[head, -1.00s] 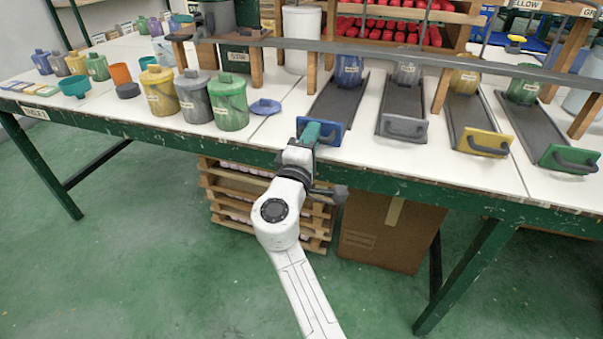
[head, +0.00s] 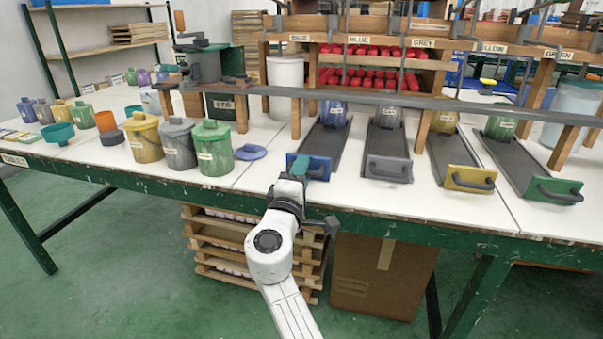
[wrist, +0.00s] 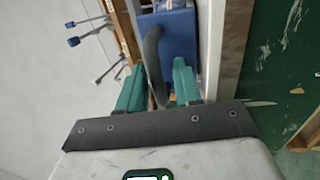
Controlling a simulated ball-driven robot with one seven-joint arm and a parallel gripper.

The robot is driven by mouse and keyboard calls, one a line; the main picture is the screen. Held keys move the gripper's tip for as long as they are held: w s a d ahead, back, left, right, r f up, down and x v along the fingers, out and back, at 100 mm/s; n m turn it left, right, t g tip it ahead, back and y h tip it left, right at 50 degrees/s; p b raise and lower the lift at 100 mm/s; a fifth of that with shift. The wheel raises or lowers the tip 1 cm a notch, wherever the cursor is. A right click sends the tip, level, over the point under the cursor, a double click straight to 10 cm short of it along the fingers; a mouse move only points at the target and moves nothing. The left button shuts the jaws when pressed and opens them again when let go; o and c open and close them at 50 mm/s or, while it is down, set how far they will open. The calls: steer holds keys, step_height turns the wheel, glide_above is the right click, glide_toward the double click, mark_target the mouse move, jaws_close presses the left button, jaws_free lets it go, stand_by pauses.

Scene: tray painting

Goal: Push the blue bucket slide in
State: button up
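The blue bucket slide has a dark track (head: 326,142) on the white tabletop and a blue front plate (head: 321,168) near the table's front edge. A blue bucket (head: 333,112) stands at its far end, partly behind the grey rail. My gripper (head: 303,165) is at the left part of the blue plate. In the wrist view, the blue plate (wrist: 179,35) fills the top middle. Its dark handle (wrist: 153,55) runs between my two teal fingertips (wrist: 158,78). The fingers are apart, with a gap beside the handle. Contact with the handle is unclear.
Slides with grey (head: 389,168), yellow (head: 468,178) and green (head: 555,190) front plates lie to the right. Lidded pots, such as the green one (head: 214,150), and a blue lid (head: 250,152) are to the left. A grey rail (head: 400,98) crosses above the slides.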

steer(key=p+v, duration=0.2)
steer(key=v, duration=0.8)
steer(key=shift+s+a, duration=0.15)
steer(key=shift+s, duration=0.2)
steer(key=shift+f, duration=0.1)
